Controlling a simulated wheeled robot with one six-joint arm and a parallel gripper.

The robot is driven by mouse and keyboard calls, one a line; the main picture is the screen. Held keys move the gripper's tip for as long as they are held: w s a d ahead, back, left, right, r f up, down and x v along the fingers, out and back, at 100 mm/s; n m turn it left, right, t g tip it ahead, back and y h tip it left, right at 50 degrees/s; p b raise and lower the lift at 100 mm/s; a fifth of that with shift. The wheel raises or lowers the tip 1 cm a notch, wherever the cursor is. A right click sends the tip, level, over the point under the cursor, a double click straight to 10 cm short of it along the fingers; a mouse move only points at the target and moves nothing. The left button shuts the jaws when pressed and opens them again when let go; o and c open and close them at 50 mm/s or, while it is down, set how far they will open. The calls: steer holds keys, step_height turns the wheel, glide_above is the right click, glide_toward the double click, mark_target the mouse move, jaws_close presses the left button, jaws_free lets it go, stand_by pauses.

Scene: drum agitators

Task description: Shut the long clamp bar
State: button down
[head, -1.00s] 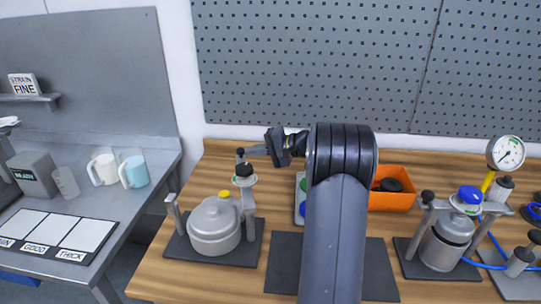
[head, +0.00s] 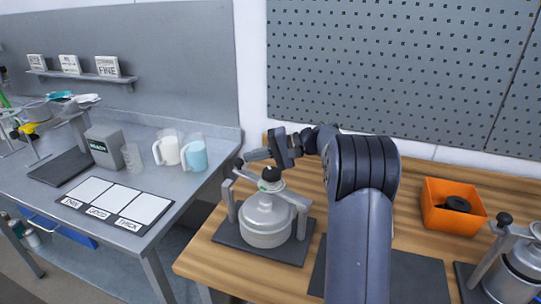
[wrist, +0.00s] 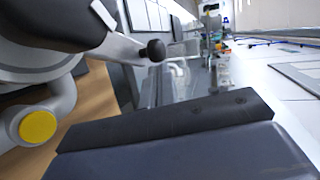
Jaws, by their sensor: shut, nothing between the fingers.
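The long clamp bar (head: 291,196) runs from the right post (head: 302,221) of the left drum agitator across its grey lidded pot (head: 267,222). A dark knob with a green ring (head: 271,175) sits mid-bar. The bar's small black end knob (head: 238,162) is close to the top of the left post (head: 230,200); I cannot tell whether it is seated there.
An orange bin (head: 453,222) and another clamped agitator (head: 512,275) stand to the right. A dark mat (head: 405,278) lies on the wooden bench. The pegboard (head: 400,75) rises behind. A grey side table (head: 150,215) with jugs stands left, across a gap.

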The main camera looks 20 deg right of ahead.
steer(key=shift+n+g+y, duration=0.4)
steer(key=shift+n+g, duration=0.4)
steer(key=shift+g, duration=0.1)
steer(key=a, duration=0.1)
steer(key=s+a, duration=0.1)
steer(key=s+a+b, duration=0.1)
steer(key=a, duration=0.1)
steer(key=shift+s+f, duration=0.1)
steer(key=shift+f, duration=0.05)
steer(key=shift+s+a, duration=0.65)
steer(key=shift+a, duration=0.15)
steer(key=shift+d+b, duration=0.1)
steer(key=shift+b, duration=0.2)
glide_toward(238, 166)
steer(key=shift+s+r, duration=0.75)
steer(key=shift+s, duration=0.25)
